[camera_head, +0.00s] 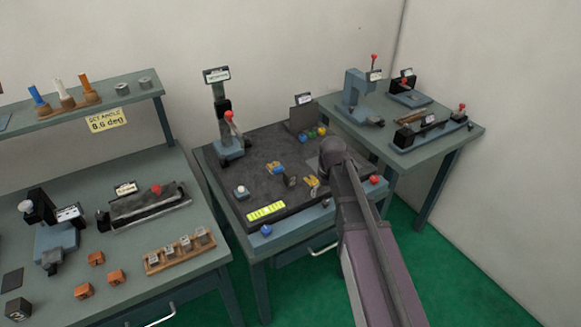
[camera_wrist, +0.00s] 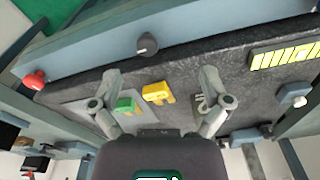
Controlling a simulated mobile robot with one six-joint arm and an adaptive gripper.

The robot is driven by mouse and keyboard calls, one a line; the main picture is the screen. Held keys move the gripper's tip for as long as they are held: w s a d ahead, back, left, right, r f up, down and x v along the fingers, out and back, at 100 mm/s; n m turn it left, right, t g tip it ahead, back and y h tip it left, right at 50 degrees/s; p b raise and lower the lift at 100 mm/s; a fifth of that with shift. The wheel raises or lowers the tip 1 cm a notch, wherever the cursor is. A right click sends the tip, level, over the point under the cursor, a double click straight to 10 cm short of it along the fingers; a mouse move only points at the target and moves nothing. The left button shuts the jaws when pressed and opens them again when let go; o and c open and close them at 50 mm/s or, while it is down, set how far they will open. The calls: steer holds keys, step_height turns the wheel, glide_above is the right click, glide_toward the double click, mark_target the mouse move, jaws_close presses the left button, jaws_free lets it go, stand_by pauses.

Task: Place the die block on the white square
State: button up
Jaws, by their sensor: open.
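No piece is clearly recognisable as the die block. A dark cube with a pale mark on its face (camera_head: 18,311) stands at the lower left corner of the left bench. A small dark upright piece (camera_head: 290,181) stands on the black mat of the middle bench. I cannot make out a white square. My gripper (camera_wrist: 165,92) is open above the mat, and its fingers are apart. A yellow piece (camera_wrist: 157,93) and a green piece (camera_wrist: 126,105) show between the fingers. In the head view my arm hides the gripper and part of the mat.
Orange blocks (camera_head: 84,291) and a wooden rack (camera_head: 180,250) are on the left bench. A red button (camera_wrist: 34,80) shows in the wrist view.

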mark_target(290, 173)
steer(key=w+a+r+n+p, duration=0.2)
steer(key=w+a+r+p, duration=0.5)
steer(key=a, duration=0.4)
steer(key=shift+w+a+r+n+t+y, duration=0.15)
steer(key=shift+w+r+n+t+y, duration=0.2)
steer(key=shift+w+r, duration=0.65)
steer(key=shift+w+f, duration=0.15)
steer(key=shift+f, duration=0.15)
steer(key=f+b, duration=0.5)
steer(key=w+f+b, duration=0.1)
steer(key=f+b, duration=0.2)
steer(key=shift+a, duration=0.3)
steer(key=shift+f+b, duration=0.15)
steer(key=shift+b, duration=0.15)
steer(key=shift+w+a+f+b, duration=0.1)
steer(key=shift+w+f+b, duration=0.1)
steer(key=shift+f+b, duration=0.65)
steer(key=shift+w+f+b, duration=0.15)
steer(key=shift+f+b, duration=0.7)
steer(key=shift+f, duration=0.05)
steer(key=shift+w+a+f+b, duration=0.1)
steer(key=shift+w+f+b, duration=0.1)
steer(key=shift+f+b, duration=0.65)
